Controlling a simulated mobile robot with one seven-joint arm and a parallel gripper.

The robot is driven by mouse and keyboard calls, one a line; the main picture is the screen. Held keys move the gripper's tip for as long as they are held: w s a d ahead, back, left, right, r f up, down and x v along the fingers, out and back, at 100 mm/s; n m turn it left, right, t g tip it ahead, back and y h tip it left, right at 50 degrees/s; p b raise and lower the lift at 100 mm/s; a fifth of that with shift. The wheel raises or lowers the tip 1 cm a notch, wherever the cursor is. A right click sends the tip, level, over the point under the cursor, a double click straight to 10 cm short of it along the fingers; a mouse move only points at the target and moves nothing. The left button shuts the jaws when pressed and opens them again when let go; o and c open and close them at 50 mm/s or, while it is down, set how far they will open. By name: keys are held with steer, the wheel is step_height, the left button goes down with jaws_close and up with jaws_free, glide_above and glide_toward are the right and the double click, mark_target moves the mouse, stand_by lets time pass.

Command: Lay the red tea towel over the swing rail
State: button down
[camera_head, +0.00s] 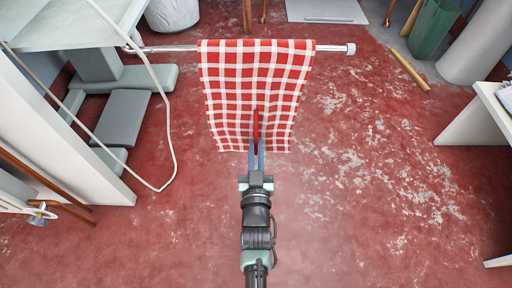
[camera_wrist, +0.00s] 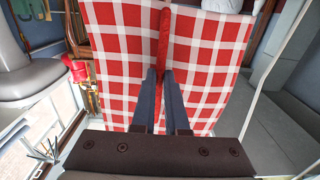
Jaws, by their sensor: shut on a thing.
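The red tea towel (camera_head: 230,82), red with white checks, hangs over the swing rail (camera_head: 331,49) in the head view. Its upper edge lies along the rail and its lower part spreads down towards me. My gripper (camera_head: 256,146) is at the near, lower part of the towel, with its fingers closed on a raised red fold. In the wrist view the towel (camera_wrist: 120,50) fills the middle, and the fold stands up between the two fingers of my gripper (camera_wrist: 163,76). The towel's far side behind the rail is hidden.
A pale cord (camera_head: 170,120) loops down at the left, beside a white panel (camera_head: 65,130) and a grey pedal-like base (camera_head: 120,110). A green bin (camera_head: 433,28) and a white table (camera_head: 490,105) stand at the right. The worn red floor (camera_head: 350,200) is open around my arm.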

steer(key=shift+f+b, duration=0.4)
steer(key=shift+f, duration=0.05)
steer(key=c, duration=0.9)
jaws_free()
steer(key=shift+o, duration=0.2)
